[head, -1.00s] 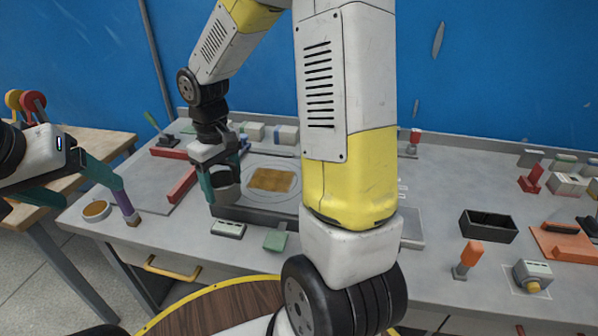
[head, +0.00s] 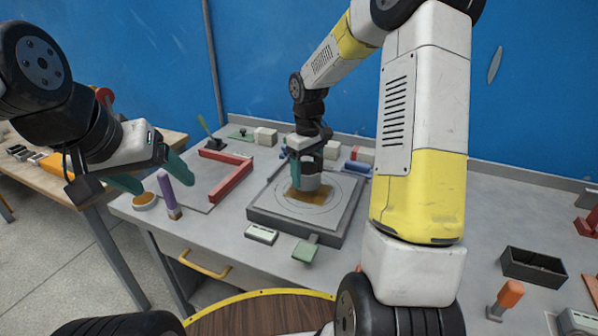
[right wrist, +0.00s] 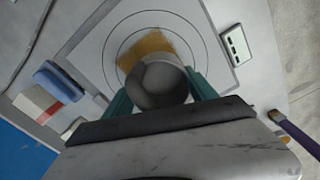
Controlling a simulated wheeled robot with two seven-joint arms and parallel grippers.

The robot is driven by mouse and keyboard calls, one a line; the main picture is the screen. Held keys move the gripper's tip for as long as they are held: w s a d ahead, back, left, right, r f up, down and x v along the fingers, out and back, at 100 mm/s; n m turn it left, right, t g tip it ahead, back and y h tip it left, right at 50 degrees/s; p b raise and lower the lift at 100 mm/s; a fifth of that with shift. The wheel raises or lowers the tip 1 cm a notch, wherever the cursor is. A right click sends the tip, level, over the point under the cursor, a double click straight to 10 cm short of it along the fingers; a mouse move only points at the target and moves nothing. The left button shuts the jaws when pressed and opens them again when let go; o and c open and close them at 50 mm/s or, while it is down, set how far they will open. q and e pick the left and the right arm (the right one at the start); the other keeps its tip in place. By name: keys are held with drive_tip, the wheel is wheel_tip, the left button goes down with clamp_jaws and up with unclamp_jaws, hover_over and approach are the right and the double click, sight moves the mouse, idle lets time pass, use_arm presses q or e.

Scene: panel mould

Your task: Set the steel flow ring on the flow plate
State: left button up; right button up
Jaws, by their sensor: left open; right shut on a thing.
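The steel flow ring (head: 309,181) is a short grey metal cylinder. My right gripper (head: 309,176) is shut on it, one teal finger on each side in the right wrist view (right wrist: 160,88). The flow plate (head: 338,222) is a grey square slab marked with thin circles, with a tan patch (head: 316,198) near its middle. The ring is over this patch and partly hides it. I cannot tell whether the ring touches the plate. My left gripper (head: 152,174) is open and empty, left of the plate, near the table's left end.
A purple-handled brush (head: 168,194) and a round tan dish (head: 145,201) lie at the left. A red angle bar (head: 232,180) is left of the plate. A small display box (head: 261,234) and a green scraper (head: 305,251) are in front. A black tray (head: 533,266) stands at right.

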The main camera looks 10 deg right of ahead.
drive_tip(key=shift+w+d+f, duration=0.15)
drive_tip(key=shift+w+d, duration=0.2)
drive_tip(key=shift+w, duration=0.1)
drive_tip(key=shift+f, duration=1.6)
drive_tip(key=o, duration=1.7)
drive_tip(key=shift+f, duration=0.15)
drive_tip(key=shift+c, duration=0.2)
